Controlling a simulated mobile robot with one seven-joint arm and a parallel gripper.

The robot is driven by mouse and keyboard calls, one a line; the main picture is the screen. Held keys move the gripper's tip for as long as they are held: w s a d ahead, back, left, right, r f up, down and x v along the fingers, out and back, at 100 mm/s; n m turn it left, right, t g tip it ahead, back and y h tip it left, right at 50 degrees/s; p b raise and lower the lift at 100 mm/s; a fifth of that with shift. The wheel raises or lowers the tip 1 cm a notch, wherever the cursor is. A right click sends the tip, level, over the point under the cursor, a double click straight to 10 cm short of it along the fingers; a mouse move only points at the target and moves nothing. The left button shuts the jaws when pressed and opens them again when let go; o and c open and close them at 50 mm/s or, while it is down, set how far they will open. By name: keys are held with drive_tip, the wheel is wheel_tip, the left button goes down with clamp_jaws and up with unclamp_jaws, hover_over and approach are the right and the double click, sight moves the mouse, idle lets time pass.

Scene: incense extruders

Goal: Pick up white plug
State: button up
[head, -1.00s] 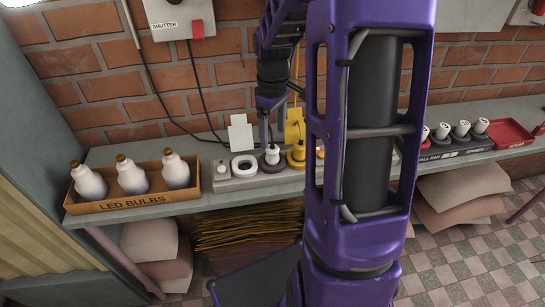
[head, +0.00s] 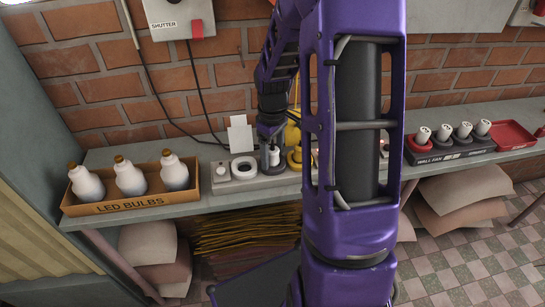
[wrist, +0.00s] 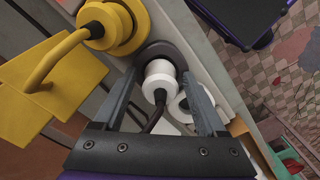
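The white plug (head: 274,156) stands upright in a dark round socket on the grey socket strip (head: 222,187). In the wrist view the white plug (wrist: 159,72) lies between the two fingers of my gripper (wrist: 161,82), with a dark cord running from it towards the palm. The fingers are open, one on each side of it, and gaps show at both sides. In the head view my gripper (head: 271,150) is low at the strip around the plug, partly hidden by my arm.
A yellow plug (wrist: 95,30) with a yellow tag (wrist: 40,95) is close beside my left finger. An empty white-ringed socket (head: 245,167) and a white tag (head: 239,134) are left of the plug. A box of LED bulbs (head: 135,204) stands left; a wall-fan tray (head: 450,151) stands right.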

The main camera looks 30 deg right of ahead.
clamp_jaws()
drive_tip(key=shift+r, duration=0.1)
